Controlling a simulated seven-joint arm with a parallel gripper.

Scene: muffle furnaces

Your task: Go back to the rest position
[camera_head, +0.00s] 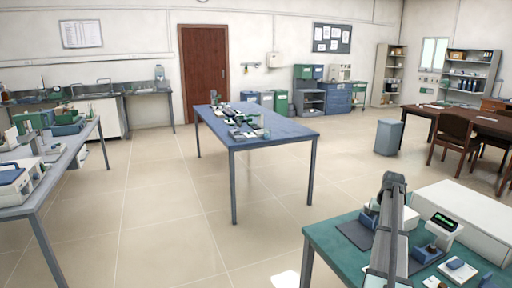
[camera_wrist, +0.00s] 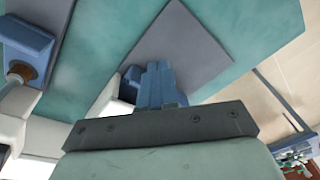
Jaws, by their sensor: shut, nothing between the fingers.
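My gripper (camera_wrist: 159,68) shows in the wrist view as blue fingers side by side, shut with nothing between them. It points over the teal worktop (camera_wrist: 110,45) and appears close to a dark grey mat (camera_wrist: 190,45). In the head view my arm rises at the lower right in front of the teal table (camera_head: 322,237); I cannot make out the fingers there. The dark mat also shows in the head view (camera_head: 352,234), left of my arm.
On the teal table are a white box (camera_head: 475,208), a device with a green display (camera_head: 444,223) and a blue item (camera_head: 432,251) on a dark mat. A blue-topped table (camera_head: 285,131) stands further back. Open floor (camera_head: 165,200) lies left of the teal table.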

